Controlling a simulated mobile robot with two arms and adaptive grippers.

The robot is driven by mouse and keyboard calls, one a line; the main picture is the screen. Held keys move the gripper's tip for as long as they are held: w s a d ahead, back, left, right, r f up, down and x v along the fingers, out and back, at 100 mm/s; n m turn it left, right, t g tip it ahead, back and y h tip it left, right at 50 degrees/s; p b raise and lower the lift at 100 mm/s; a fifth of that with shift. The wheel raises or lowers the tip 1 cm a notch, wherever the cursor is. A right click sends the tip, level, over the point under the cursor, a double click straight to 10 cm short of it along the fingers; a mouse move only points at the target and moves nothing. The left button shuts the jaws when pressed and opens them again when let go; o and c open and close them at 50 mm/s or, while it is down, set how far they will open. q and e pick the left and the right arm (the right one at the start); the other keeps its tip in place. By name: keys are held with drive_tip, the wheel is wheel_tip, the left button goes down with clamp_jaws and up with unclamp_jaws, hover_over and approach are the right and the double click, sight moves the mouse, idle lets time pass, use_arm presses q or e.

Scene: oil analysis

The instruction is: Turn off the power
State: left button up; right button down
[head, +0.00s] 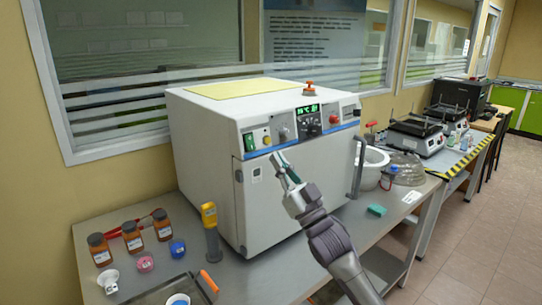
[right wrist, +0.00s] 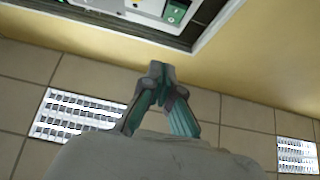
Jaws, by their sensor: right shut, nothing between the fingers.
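A white box-shaped oven (head: 205,150) stands on the grey bench, with a control strip along the top of its front. On the strip's left end is a green power switch (head: 249,142). A green part, seemingly the same switch, shows at the top edge of the right wrist view (right wrist: 175,12). My right gripper (head: 277,158) is shut and empty in front of the oven, below and to the right of the green switch, and appears apart from it. Its fingertips meet in the right wrist view (right wrist: 157,68). Whether the switch is on or off I cannot tell. My left gripper is not in view.
The oven's door handle (head: 358,165) sticks out.

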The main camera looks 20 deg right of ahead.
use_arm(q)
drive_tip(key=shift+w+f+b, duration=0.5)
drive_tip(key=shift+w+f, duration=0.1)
use_arm(e)
drive_tip(key=shift+s+d+f, duration=0.25)
drive_tip(key=shift+s+f, duration=0.05)
drive_tip(key=shift+s, duration=0.45)
drive_tip(key=shift+s+d+f, duration=0.25)
drive_tip(key=shift+s+d, duration=0.05)
drive_tip(key=shift+s, duration=0.45)
drive_tip(key=shift+s+d+f, duration=0.25)
drive_tip(key=shift+s+f, duration=0.05)
drive_tip(key=shift+s, duration=0.45)
